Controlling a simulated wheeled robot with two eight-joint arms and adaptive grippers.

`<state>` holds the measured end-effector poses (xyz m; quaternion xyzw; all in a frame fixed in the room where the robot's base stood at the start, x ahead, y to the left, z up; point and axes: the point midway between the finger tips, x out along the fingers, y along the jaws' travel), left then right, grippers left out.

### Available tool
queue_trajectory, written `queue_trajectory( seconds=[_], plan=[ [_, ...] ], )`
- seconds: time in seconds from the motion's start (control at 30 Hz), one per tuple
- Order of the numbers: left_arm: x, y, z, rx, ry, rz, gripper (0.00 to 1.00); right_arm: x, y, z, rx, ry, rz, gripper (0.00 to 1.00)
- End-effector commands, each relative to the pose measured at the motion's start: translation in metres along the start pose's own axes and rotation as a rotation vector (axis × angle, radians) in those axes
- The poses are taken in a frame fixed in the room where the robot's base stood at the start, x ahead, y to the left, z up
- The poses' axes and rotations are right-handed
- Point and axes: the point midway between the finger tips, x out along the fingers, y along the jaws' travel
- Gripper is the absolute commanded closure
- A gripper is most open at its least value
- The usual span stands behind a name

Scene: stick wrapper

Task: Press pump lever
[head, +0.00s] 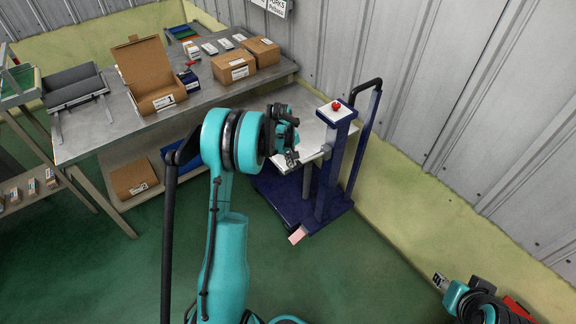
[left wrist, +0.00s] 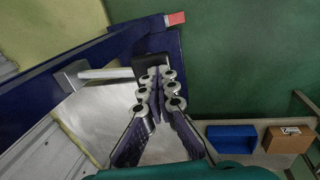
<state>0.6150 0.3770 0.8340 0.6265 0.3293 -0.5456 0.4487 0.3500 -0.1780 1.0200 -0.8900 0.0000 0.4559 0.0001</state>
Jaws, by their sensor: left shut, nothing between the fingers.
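The blue lift cart (head: 333,165) stands at the right end of the workbench. It has a pale platform (head: 313,135) and a red knob (head: 336,105) on top of its post. A pink-ended lever (head: 298,235) sticks out low at its foot. The lever's end shows at the top of the left wrist view (left wrist: 176,18). My left gripper (head: 291,159) is shut and empty, over the platform's near edge and well above the lever. The fingers also show in the wrist view (left wrist: 154,76). My right gripper (head: 441,282) shows small at the lower right; its fingers are unclear.
The workbench (head: 100,130) holds an open carton (head: 145,75), closed cartons (head: 233,66) and a grey tray (head: 75,88). A carton (head: 134,178) and a blue bin (left wrist: 232,138) sit on its lower shelf. Green floor (head: 330,270) is clear before the cart. A metal wall stands behind.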

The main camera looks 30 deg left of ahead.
Motion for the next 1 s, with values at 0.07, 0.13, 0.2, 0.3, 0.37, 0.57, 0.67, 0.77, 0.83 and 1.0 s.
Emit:
queue_trajectory(
  seconds=[0.07,0.13,0.2,0.3,0.37,0.57,0.67,0.77,0.83,1.0],
  plan=[
    [0.017,-0.002,-0.002,-0.004,0.000,0.059,1.00,0.011,0.000,0.007,0.000,0.000,0.000,0.60],
    [0.026,-0.002,-0.002,0.000,0.000,0.059,1.00,0.016,0.000,0.011,0.000,0.000,0.000,0.60],
    [0.035,-0.004,-0.002,0.000,0.000,0.058,1.00,0.021,0.000,0.015,0.000,0.000,0.000,0.60],
    [0.047,-0.008,-0.002,0.000,0.000,0.058,1.00,0.027,0.000,0.019,0.000,0.000,0.000,0.60],
    [0.053,-0.010,-0.002,0.000,0.000,0.057,1.00,0.030,0.000,0.021,0.000,0.000,0.000,0.60],
    [0.069,-0.014,-0.002,0.000,0.000,0.056,1.00,0.038,0.000,0.027,0.000,0.000,0.000,0.60],
    [0.074,-0.015,-0.002,0.000,0.000,0.056,1.00,0.041,0.000,0.029,0.000,0.000,0.000,0.60],
    [0.077,-0.015,-0.002,0.000,0.000,0.056,1.00,0.042,0.000,0.030,0.000,0.000,0.000,0.60],
    [0.078,-0.015,-0.002,0.000,0.000,0.056,1.00,0.043,0.000,0.030,0.000,0.000,0.000,0.60],
    [0.079,-0.016,-0.001,0.000,-0.001,0.055,1.00,0.043,0.000,0.030,0.000,0.000,0.000,0.60]
  ],
)
